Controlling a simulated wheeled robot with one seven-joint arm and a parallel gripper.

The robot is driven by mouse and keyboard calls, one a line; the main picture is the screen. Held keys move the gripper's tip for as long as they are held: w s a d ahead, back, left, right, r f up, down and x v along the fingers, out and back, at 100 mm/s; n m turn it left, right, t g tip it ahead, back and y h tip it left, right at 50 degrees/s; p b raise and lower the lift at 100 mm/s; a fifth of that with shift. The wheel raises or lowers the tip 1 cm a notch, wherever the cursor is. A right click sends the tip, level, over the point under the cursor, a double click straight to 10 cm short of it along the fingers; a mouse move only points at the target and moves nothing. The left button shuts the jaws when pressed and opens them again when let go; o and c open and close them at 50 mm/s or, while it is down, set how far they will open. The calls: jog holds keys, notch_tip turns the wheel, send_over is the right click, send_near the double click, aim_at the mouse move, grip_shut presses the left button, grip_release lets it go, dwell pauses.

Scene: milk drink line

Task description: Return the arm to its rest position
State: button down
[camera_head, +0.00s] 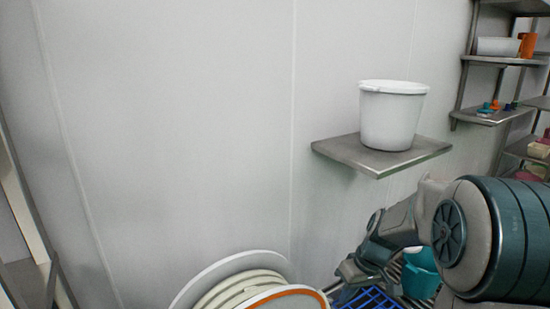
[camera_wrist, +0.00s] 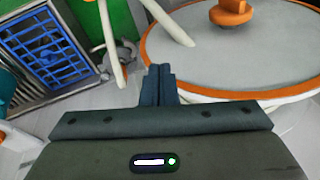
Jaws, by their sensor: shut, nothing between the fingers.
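My arm reaches in from the right in the head view, bent downward, with my gripper (camera_head: 352,270) at its lower end, partly seen at the bottom of the picture. In the wrist view my gripper (camera_wrist: 158,72) points away from the camera, its two dark fingers together with nothing between them. The fingertips show in front of the grey floor, just left of a large round grey lid with an orange rim (camera_wrist: 225,60). I cannot tell how far apart they are in depth.
A white lidded bucket (camera_head: 392,115) stands on a steel wall shelf (camera_head: 375,158) above my arm. Round white and orange-rimmed pieces (camera_head: 245,285) are at bottom centre. A blue crate (camera_wrist: 50,50) sits left in the wrist view. Steel shelving (camera_head: 500,60) is at right. The wall's left side is clear.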

jog(key=s+r+m+h+p, duration=0.1)
jog(key=s+r+p, duration=0.5)
jog(key=r, duration=0.3)
jog(key=s+a+r+m+t+h+p, duration=0.1)
jog(key=s+r+m+p, duration=0.1)
jog(key=s+r+p, duration=0.4)
jog(key=s+a+r+m+t+h+p, duration=0.1)
jog(key=s+r+p, duration=0.4)
jog(key=r, duration=0.8)
jog(key=shift+s+a+m+p, duration=0.3)
jog(key=shift+s+p, duration=0.1)
jog(key=shift+p, duration=0.15)
